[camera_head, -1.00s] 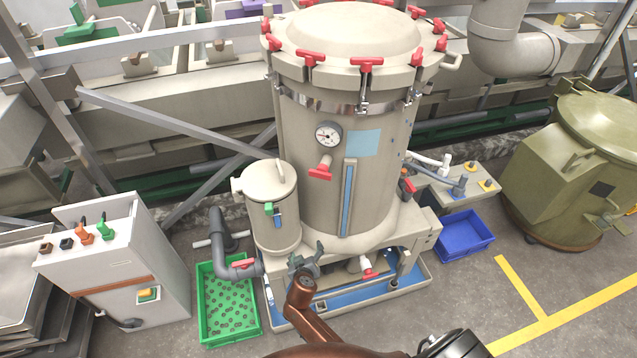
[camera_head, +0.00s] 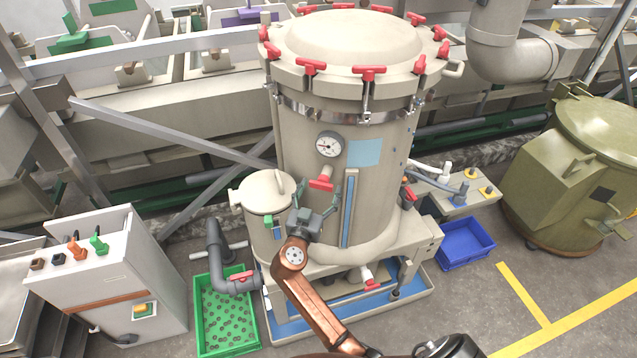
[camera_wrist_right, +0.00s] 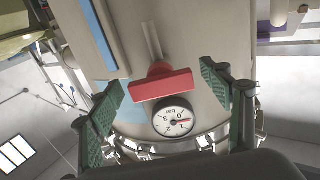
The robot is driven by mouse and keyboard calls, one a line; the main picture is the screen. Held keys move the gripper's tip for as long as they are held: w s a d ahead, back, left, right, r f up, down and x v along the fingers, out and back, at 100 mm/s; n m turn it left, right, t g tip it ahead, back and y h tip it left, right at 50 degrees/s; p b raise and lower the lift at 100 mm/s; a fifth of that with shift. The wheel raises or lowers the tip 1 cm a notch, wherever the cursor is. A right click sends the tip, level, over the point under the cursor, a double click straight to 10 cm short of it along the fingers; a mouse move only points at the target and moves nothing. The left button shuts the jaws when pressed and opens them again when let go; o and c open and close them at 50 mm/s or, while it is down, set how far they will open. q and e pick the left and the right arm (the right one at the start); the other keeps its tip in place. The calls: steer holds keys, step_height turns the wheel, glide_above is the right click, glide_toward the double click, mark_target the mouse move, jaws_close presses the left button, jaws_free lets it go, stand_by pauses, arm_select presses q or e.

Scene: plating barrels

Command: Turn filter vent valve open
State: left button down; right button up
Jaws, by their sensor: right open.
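The filter vent valve has a red T-shaped handle (camera_head: 321,184) on the front of the tall beige filter vessel (camera_head: 385,215), just below the pressure gauge (camera_head: 329,145). My right gripper (camera_head: 314,200) is open in front of the vessel, just below the red handle. In the right wrist view the red handle (camera_wrist_right: 162,84) lies crosswise between the two green-padded fingers, with a gap on each side. The gauge (camera_wrist_right: 174,117) shows upside down beside it. My left gripper is not in view.
A small lidded canister (camera_head: 262,192) stands left of the vessel, close to my right gripper. A blue sight strip (camera_head: 349,210) runs down the vessel to the handle's right. A green tray (camera_head: 226,318), grey control cabinet (camera_head: 120,280) and blue bin (camera_head: 465,243) stand around it.

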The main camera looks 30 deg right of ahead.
steer(key=shift+w+d, duration=0.3)
steer(key=shift+d, duration=0.05)
steer(key=c, duration=1.2)
